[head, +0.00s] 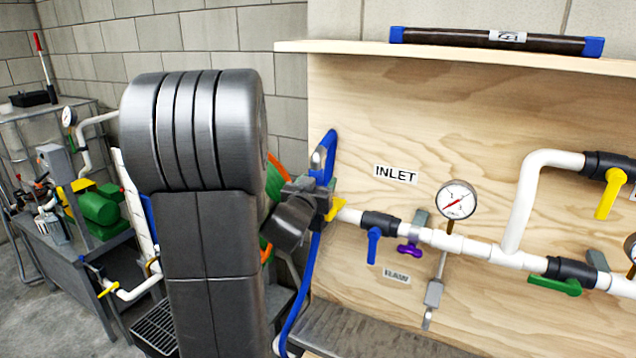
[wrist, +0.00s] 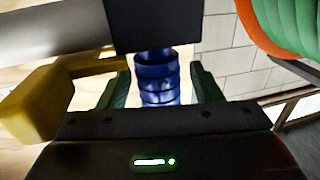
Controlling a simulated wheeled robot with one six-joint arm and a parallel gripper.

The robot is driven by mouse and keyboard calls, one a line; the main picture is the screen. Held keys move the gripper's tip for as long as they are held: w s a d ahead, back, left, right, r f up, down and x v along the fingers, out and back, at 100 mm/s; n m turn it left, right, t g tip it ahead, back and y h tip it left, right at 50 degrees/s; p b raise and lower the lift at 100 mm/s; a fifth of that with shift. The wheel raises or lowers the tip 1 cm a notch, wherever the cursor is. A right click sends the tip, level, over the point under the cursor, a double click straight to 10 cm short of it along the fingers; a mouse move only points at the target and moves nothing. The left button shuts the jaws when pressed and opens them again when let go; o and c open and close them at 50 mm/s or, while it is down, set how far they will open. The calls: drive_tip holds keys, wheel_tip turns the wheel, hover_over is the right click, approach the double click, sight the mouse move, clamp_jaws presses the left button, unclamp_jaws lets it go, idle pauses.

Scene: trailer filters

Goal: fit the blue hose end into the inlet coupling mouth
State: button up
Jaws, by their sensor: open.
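The blue hose (head: 299,300) hangs in front of the board's left edge, with an upper bend near my gripper (head: 318,192). In the wrist view its ribbed blue end (wrist: 158,82) stands between the two green fingers of my gripper (wrist: 160,90). The fingers are apart, with a gap showing on each side of the hose. A dark block (wrist: 152,24), seemingly the inlet coupling, sits right above the hose end. The hose rim meets its lower edge in the picture; I cannot tell how deep it sits. In the head view my arm hides much of the coupling.
A yellow handle (wrist: 40,103) is close on the left in the wrist view. A green and orange reel (wrist: 285,25) is at upper right. White pipe (head: 440,238) with valves and a gauge (head: 456,200) runs along the wooden board. A shelf (head: 480,58) juts out above.

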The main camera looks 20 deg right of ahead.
drive_tip(key=v, duration=1.3)
drive_tip(key=shift+b, duration=0.45)
drive_tip(key=shift+w+d, duration=0.1)
drive_tip(key=p+x, duration=0.1)
drive_tip(key=x, duration=1.3)
drive_tip(key=shift+r, duration=0.2)
drive_tip(key=shift+f, duration=0.1)
